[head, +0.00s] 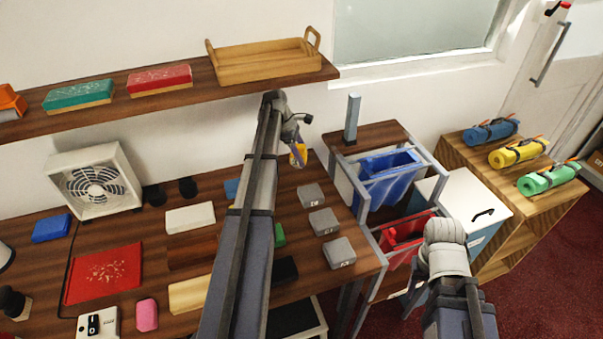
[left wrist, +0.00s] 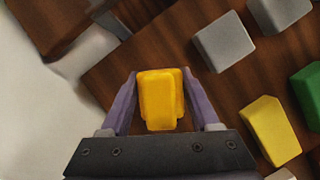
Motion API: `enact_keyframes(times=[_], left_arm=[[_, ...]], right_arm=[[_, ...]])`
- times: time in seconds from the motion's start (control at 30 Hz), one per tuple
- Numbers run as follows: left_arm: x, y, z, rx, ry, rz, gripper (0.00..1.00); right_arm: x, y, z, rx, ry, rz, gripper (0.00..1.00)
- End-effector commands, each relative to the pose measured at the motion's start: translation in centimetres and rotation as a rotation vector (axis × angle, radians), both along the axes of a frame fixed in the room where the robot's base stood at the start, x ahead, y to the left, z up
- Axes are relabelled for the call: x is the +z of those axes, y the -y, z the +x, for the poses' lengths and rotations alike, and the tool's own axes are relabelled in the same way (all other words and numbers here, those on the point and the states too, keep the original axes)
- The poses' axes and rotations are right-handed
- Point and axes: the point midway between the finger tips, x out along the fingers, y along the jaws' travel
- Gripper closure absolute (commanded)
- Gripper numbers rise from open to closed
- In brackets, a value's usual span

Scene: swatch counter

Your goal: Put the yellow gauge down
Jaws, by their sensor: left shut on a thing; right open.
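My left gripper (head: 297,146) is shut on the yellow gauge (head: 299,156), above the back right part of the wooden table. In the left wrist view the gauge (left wrist: 160,98) sits between the two purple fingers (left wrist: 161,103). I cannot tell how high it is above the table. A second yellow block (left wrist: 270,131) lies on the table in the left wrist view; my left arm seems to hide it in the head view. My right arm shows at the lower right of the head view, but its gripper does not show.
Several grey blocks (head: 323,221) line the right side of the table (head: 362,262). A green block (head: 279,235) lies left of them. A rack with a blue bin (head: 385,188) and a red bin (head: 402,233) stands right. Bare wood lies around the grey blocks.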

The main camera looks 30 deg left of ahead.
Motion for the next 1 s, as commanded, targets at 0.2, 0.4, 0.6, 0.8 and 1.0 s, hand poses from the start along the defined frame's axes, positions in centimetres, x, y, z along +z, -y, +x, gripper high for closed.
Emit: enact_keyframes(times=[0.2, 0.4, 0.6, 0.8, 1.0], left_arm=[[-1.2, 0.0, 0.0, 0.0, 0.0, 0.0, 0.9], [-2.6, 0.0, 0.0, 0.0, 0.0, 0.0, 0.9], [-5.0, 0.0, 0.0, 0.0, 0.0, 0.0, 0.9], [-4.8, 0.0, 0.0, 0.0, 0.0, 0.0, 0.9], [-5.1, 0.0, 0.0, 0.0, 0.0, 0.0, 0.9]], right_arm=[[-1.1, 0.0, 0.0, 0.0, 0.0, 0.0, 0.5], [-2.6, 0.0, 0.0, 0.0, 0.0, 0.0, 0.5], [-5.0, 0.0, 0.0, 0.0, 0.0, 0.0, 0.5], [-4.8, 0.0, 0.0, 0.0, 0.0, 0.0, 0.5], [-5.1, 0.0, 0.0, 0.0, 0.0, 0.0, 0.5]])
